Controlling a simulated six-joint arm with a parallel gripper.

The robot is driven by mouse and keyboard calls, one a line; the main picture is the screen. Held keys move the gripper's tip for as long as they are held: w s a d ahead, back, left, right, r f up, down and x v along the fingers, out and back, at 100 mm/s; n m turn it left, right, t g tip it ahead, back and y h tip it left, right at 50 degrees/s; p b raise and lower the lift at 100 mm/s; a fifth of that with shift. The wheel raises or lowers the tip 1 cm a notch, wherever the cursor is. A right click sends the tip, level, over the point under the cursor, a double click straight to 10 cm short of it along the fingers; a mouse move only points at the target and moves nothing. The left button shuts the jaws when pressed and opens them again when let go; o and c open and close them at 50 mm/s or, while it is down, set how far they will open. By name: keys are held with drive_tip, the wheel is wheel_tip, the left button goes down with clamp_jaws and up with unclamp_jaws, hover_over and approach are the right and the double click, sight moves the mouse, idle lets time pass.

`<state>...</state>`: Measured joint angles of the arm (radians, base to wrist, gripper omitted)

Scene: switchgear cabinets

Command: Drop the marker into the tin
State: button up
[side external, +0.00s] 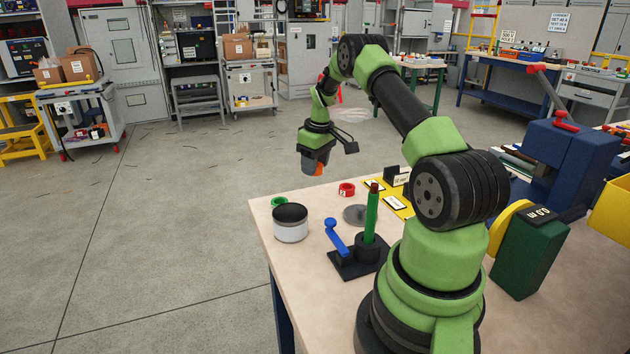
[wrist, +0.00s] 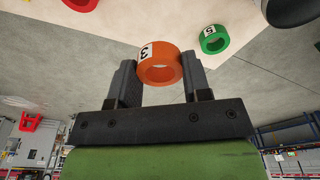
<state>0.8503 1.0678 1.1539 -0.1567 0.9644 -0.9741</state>
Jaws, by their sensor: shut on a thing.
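My gripper (side external: 314,165) is shut on an orange ring-shaped marker (wrist: 147,66) with a "3" on a white patch. In the wrist view the marker sits between the two black fingertips. In the side view only a bit of orange (side external: 319,169) shows at the gripper's end, above and behind the table's far edge. The open tin (side external: 290,230), light grey with a dark inside, stands upright near the table's left edge, lower and nearer the camera than the gripper. A dark rounded part at the wrist view's upper right corner (wrist: 291,9) looks like the tin.
A green ring marked 5 (side external: 279,202) lies close beside the tin, and a red ring (side external: 347,189) lies farther right. A grey disc (side external: 354,215) and a black stand (side external: 356,262) with a blue lever and upright green rod are right of the tin.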

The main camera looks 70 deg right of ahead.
drive_tip(key=a+r+n, duration=0.3)
drive_tip(key=a+n, duration=0.3)
drive_tip(key=a, duration=0.8)
drive_tip(key=shift+s+a+r+y, duration=0.15)
drive_tip(key=shift+a+r+y, duration=0.1)
drive_tip(key=shift+r+y, duration=0.1)
drive_tip(key=shift+f, duration=0.1)
drive_tip(key=shift+f, duration=2.5)
drive_tip(key=o, duration=1)
